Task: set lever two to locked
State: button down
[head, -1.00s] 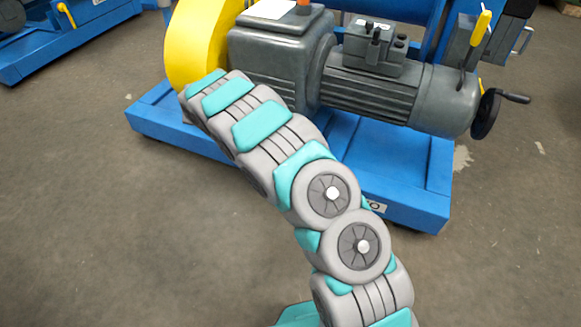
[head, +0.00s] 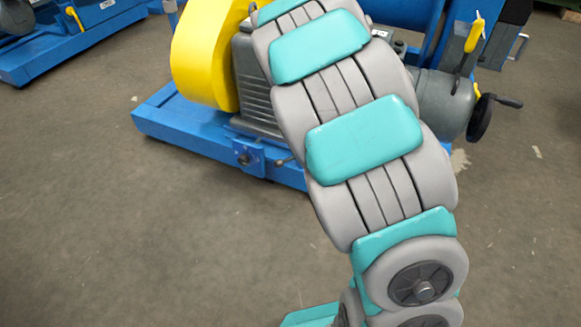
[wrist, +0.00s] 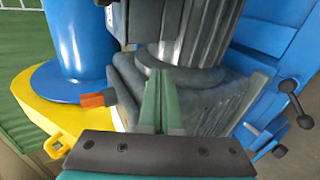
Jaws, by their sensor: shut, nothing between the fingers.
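In the head view, a yellow-handled lever (head: 474,35) stands upright, slightly tilted, at the right of the near grey and blue machine. A small lever with a knob (head: 285,161) sticks out from a blue bracket (head: 246,155) low on the machine's front. I cannot tell which is lever two, as no full label is legible. My gripper shows in the wrist view (wrist: 158,78), its green fingers shut and empty, above or in front of the grey housing (wrist: 205,95). In the head view my gripper is hidden behind my arm. A dark-knobbed lever (wrist: 289,87) lies right of it in the wrist view.
The yellow guard (head: 203,55) and blue base (head: 180,118) are at the left of the machine. A black handwheel (head: 480,117) sticks out at the right. The wrist view shows an orange part (wrist: 98,99) left of my gripper. Open floor (head: 150,230) lies in front.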

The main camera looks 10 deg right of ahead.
notch_tip(320, 180, up, 5)
jog(key=d+t+y, duration=0.2)
jog(key=n+g+y+p, duration=0.3)
jog(key=n+g+y, duration=0.4)
jog(key=n+y, duration=0.3)
send_near(291, 159)
jog(key=d+r, duration=0.4)
jog(key=s+a+f+n+g+y, duration=0.1)
jog(key=s+a+f+g+y, duration=0.1)
jog(key=s+f, duration=0.3)
jog(key=w+a+f, duration=0.4)
jog(key=a+f, duration=0.2)
jog(key=a, duration=0.1)
jog(key=shift+w+a, duration=0.35)
jog(key=shift+a, duration=0.1)
